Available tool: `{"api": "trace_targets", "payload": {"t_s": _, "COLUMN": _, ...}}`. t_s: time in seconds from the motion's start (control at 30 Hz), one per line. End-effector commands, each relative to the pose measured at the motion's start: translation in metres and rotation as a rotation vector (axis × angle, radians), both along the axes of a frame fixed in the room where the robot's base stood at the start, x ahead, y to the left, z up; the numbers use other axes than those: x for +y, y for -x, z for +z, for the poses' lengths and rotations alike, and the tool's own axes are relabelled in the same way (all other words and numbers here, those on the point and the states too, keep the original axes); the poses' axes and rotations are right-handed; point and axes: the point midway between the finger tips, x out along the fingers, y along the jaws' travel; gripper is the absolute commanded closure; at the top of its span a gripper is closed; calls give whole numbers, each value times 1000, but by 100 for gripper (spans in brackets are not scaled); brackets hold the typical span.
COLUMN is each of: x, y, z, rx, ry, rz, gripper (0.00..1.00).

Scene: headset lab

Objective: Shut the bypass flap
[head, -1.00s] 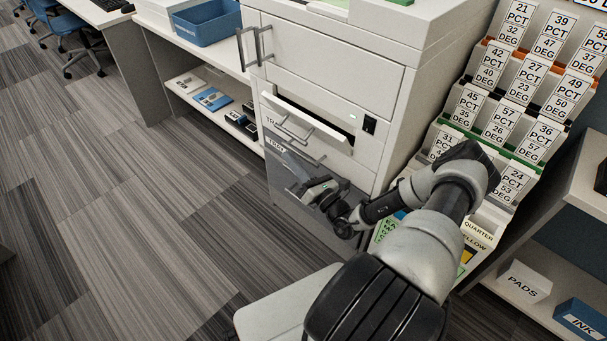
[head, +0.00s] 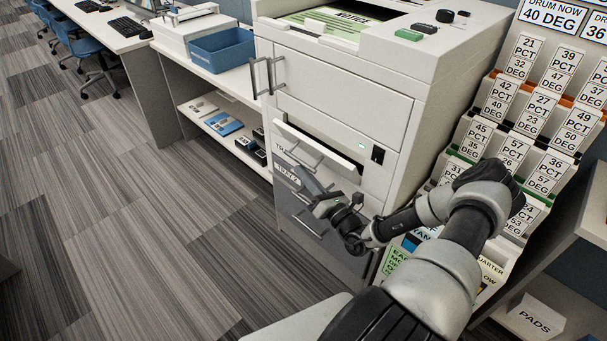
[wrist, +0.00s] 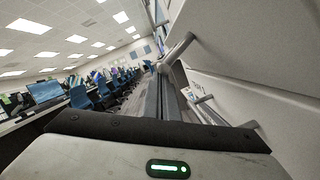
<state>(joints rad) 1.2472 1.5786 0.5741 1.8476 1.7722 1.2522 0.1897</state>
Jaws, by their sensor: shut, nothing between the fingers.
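The bypass flap (head: 318,148) appears to be the pale panel on the front of the white machine (head: 345,75). It leans outward at its top, with a dark gap behind it and a grey bar handle on its face. My gripper (head: 302,178) is shut and empty, just below the flap, in front of the tray fronts. I cannot tell whether it touches anything. In the wrist view the closed fingers (wrist: 170,98) point forward beside a grey bar handle (wrist: 176,50), with pale machine panels to the right.
A tray front labelled TRAY 2 (head: 287,175) lies below the flap. A vertical handle (head: 262,77) sticks out at the machine's upper left corner. A rack of number cards (head: 535,110) stands close on the right. A blue bin (head: 222,50) sits on the left shelf unit. The striped floor (head: 110,220) at left is clear.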

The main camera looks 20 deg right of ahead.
Motion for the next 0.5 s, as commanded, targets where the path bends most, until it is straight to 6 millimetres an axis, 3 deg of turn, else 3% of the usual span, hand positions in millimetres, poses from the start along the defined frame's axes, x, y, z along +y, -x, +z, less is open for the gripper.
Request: {"api": "trace_targets", "payload": {"t_s": 0.5, "x": -14, "y": -5, "z": 36, "rx": 112, "ry": -315, "rz": -2, "gripper": 100}}
